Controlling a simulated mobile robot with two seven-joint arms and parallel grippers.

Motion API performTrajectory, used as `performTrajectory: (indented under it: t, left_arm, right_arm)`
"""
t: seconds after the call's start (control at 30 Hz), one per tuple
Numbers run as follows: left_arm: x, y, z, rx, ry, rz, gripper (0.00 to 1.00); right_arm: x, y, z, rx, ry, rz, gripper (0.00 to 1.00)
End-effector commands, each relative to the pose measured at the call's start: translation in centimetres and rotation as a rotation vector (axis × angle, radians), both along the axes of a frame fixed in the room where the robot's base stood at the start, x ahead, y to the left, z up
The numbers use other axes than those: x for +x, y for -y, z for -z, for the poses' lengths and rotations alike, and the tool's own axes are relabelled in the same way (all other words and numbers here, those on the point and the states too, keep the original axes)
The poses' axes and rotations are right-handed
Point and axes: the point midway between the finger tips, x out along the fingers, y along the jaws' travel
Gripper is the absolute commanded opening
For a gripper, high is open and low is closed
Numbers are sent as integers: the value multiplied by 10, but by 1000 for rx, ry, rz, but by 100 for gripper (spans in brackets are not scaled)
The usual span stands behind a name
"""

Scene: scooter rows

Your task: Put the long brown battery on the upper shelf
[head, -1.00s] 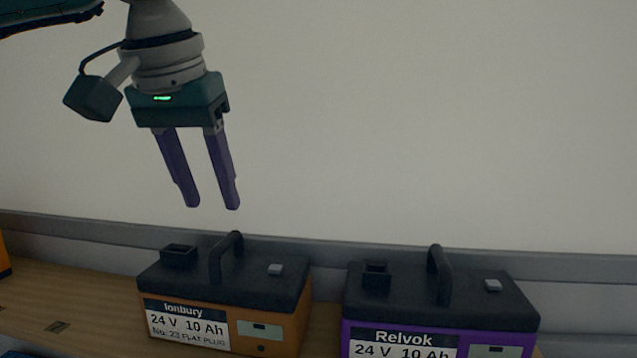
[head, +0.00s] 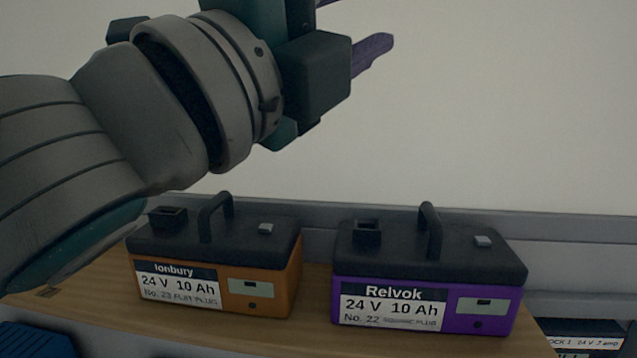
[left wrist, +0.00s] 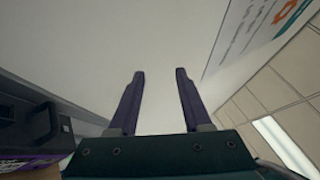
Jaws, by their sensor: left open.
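An orange-brown battery (head: 268,290) with a black lid and handle, labelled Ionbury 24 V 10 Ah, stands upright on a wooden shelf (head: 180,325). I cannot tell whether it is the long brown one; no other brown battery shows. My left gripper (left wrist: 160,74) is open and empty, with bare wall between its fingers. In the head view it is raised above the batteries at the top, partly cut off, one purple finger (head: 372,54) showing clearly. My right gripper is not in view.
A purple Relvok battery (head: 430,290) stands right of the orange-brown one with a small gap; its lid also shows at left in the left wrist view (left wrist: 35,125). A dark blue item (head: 35,340) lies lower left.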

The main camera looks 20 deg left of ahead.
Motion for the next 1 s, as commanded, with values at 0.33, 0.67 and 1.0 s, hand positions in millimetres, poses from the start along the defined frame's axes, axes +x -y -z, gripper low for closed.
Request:
performTrajectory:
  t: [0.33, 0.67, 1.0]
  left_arm:
    - [-139, -101, 282, -1230, -1285, -698, 48]
    - [-228, -96, 322, -1460, -1546, -1001, 48]
    - [-226, -96, 309, -1454, -1544, -998, 48]
  right_arm:
    - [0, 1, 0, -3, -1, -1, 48]
    - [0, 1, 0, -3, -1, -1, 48]
    - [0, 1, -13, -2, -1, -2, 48]
